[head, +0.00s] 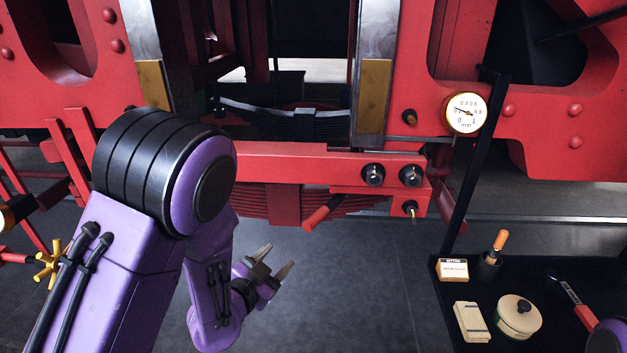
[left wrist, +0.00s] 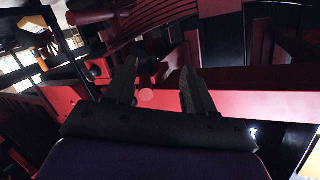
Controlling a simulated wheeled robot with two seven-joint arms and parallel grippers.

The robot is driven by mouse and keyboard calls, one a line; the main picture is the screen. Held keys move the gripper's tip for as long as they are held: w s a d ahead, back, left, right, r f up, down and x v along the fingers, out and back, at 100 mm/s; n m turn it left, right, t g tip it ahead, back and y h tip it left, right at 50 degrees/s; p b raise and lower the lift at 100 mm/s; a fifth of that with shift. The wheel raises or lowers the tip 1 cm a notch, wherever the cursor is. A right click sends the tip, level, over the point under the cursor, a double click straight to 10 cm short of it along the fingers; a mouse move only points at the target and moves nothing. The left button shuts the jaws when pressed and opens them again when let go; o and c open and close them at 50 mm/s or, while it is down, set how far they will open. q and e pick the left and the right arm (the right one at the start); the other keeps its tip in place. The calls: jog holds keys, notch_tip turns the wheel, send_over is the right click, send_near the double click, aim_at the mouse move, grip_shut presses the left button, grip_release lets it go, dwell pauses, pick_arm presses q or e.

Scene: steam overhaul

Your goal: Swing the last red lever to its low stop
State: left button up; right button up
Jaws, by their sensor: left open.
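A red lever (head: 322,211) hangs below the right end of the red beam, its grip slanting down and to the left. My left gripper (head: 275,261) is open and empty, below and to the left of the lever, apart from it in the head view. In the left wrist view my left gripper's two fingers (left wrist: 159,75) stand apart. My right gripper is not in view.
The red beam (head: 285,165) with dark bolts runs above the gripper. A dial gauge (head: 463,113) is at the upper right. A black tray (head: 450,300) at the lower right holds a round tin (head: 518,317), a cream block (head: 471,321) and tools. The grey floor below the lever is clear.

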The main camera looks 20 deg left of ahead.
aim_at(314, 221)
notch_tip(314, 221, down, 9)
jog(key=b, duration=1)
pick_arm(q)
jog(key=w+d+r+m+h, duration=0.1)
jog(key=r+m, duration=0.1)
jog(key=w+d+r+m+t+h+p, duration=0.1)
jog(key=w+r+m, duration=0.1)
jog(key=m, duration=0.1)
jog(key=w+d+r+m+h, duration=0.1)
jog(key=m, duration=0.2)
jog(key=shift+w+d+r+t+p, duration=0.2)
jog(key=shift+d+r+t+p, duration=0.1)
jog(key=shift+d+r+p, duration=0.1)
jog(key=p+x, duration=0.2)
jog(key=x, duration=0.4)
jog(key=shift+w+f, duration=0.15)
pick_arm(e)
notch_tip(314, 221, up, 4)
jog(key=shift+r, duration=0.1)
pick_arm(q)
grip_shut()
